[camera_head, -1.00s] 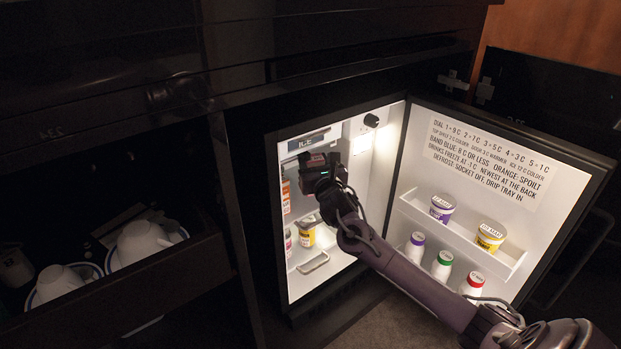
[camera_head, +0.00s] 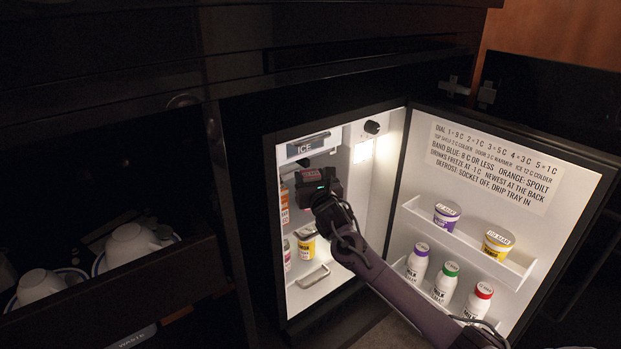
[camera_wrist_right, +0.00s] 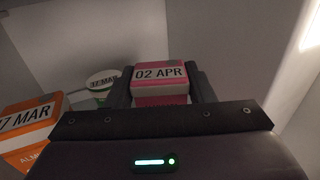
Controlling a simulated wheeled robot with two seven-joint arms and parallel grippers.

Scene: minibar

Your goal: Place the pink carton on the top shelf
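The pink carton (camera_wrist_right: 160,85), with a white top label reading "02 APR", is between the fingers of my right gripper (camera_wrist_right: 162,92) in the right wrist view. The fingers lie close against both its sides, so the gripper looks shut on it. In the head view my right gripper (camera_head: 318,188) is inside the open fridge (camera_head: 345,150), at the upper shelf area below the ice compartment (camera_head: 305,146). It hides the carton there. I cannot tell whether the carton touches a shelf. My left gripper is not in view.
An orange carton (camera_wrist_right: 28,125) and a white-lidded tub (camera_wrist_right: 103,80) stand left of the pink carton. A yellow tub (camera_head: 306,242) is on a lower shelf. The open door (camera_head: 500,180) holds tubs and bottles at right. An open drawer (camera_head: 170,285) with cups is at left.

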